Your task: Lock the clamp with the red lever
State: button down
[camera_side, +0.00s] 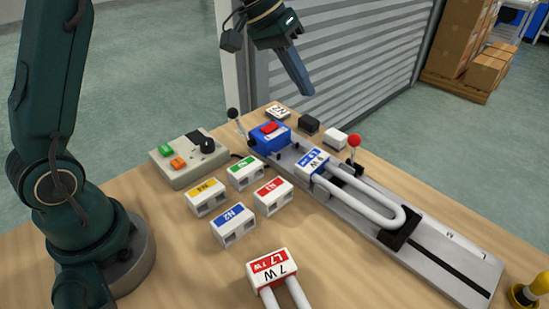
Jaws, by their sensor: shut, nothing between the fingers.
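The red lever (354,142) is a red ball on a short stem, standing up at the rear edge of the long grey fixture (455,255). The clamp at its foot is small and partly hidden, so I cannot tell its state. A U-shaped white lamp with a blue-labelled base (318,170) lies along the fixture, its bend over a black support (400,236). My gripper (308,90) is shut and empty, high above the back of the table, up and left of the red lever and apart from it.
A blue block with a red switch (270,137) and a black-knobbed lever (233,115) sit at the fixture's left end. A control box (188,160), several labelled blocks (244,172) and a red-labelled lamp (272,268) lie in front. A yellow-black object (530,292) stands at right.

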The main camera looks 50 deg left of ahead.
aim_at(355, 135)
jog(key=w+d+f, duration=0.4)
jog(key=d+f, duration=0.1)
jog(key=f, duration=0.3)
jog(key=shift+w+d+t+h, duration=0.25)
jog(key=shift+d+t+h, duration=0.05)
jog(key=shift+d+t, duration=0.1)
jog(key=shift+d+r+y, duration=0.25)
jog(key=shift+d+y, duration=0.25)
dwell(0.7)
jog(key=shift+d+r+y, duration=0.2)
jog(key=shift+d+y, duration=0.8)
jog(key=shift+d+f, duration=0.2)
jog(key=shift+d, duration=1.85)
